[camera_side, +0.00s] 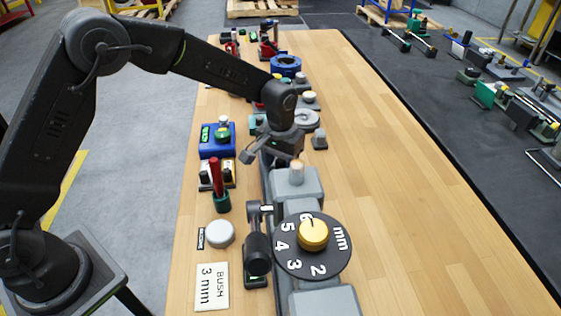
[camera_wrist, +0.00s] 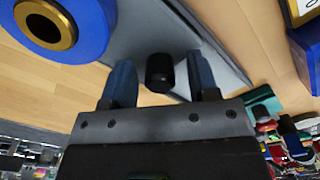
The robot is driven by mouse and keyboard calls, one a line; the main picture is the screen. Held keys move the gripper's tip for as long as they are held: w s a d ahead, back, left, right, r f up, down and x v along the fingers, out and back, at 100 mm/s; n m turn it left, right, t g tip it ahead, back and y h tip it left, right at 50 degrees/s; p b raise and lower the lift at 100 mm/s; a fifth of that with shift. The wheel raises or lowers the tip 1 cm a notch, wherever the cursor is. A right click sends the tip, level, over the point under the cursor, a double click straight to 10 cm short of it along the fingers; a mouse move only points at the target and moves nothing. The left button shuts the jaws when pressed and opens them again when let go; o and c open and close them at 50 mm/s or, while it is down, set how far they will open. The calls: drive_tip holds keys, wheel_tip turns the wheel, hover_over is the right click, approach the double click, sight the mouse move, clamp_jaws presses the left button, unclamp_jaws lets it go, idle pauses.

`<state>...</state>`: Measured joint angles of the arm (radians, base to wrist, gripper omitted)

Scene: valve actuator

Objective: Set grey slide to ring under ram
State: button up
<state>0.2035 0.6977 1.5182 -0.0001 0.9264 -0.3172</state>
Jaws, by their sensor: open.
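My gripper (camera_side: 270,150) is over the middle of the bench in the side view, behind a grey block (camera_side: 297,183). In the wrist view its two blue-grey fingers (camera_wrist: 159,62) are apart. A black knob (camera_wrist: 160,74) shows between them, with a gap on each side; I cannot tell its depth. It appears to stand on a flat grey plate (camera_wrist: 150,28), probably the grey slide. I cannot identify the ram.
A black dial with a gold knob (camera_side: 314,234) and a "BUSH 3 mm" card (camera_side: 212,287) are in front. A white round button (camera_side: 220,233), a red-handled lever (camera_side: 216,176) and a blue button box (camera_side: 217,140) stand at left. The bench's right side (camera_side: 420,200) is clear.

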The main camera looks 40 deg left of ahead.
wheel_tip(320, 180, up, 14)
idle(0.4)
drive_tip(key=shift+f, duration=0.1)
drive_tip(key=s+a+r+t, duration=0.1)
drive_tip(key=s+a+r, duration=0.25)
drive_tip(key=s, duration=0.25)
drive_tip(key=s+a+r+t, duration=0.2)
drive_tip(key=s+a+r, duration=0.1)
drive_tip(key=s+r, duration=0.3)
drive_tip(key=s+a+f+t, duration=0.1)
drive_tip(key=s+f, duration=0.1)
drive_tip(key=s, duration=0.6)
drive_tip(key=s+a+f+m+t, duration=0.1)
drive_tip(key=s+a+f, duration=0.1)
drive_tip(key=s, duration=0.5)
drive_tip(key=shift+s+a+f+t, duration=0.3)
drive_tip(key=shift+s, duration=0.05)
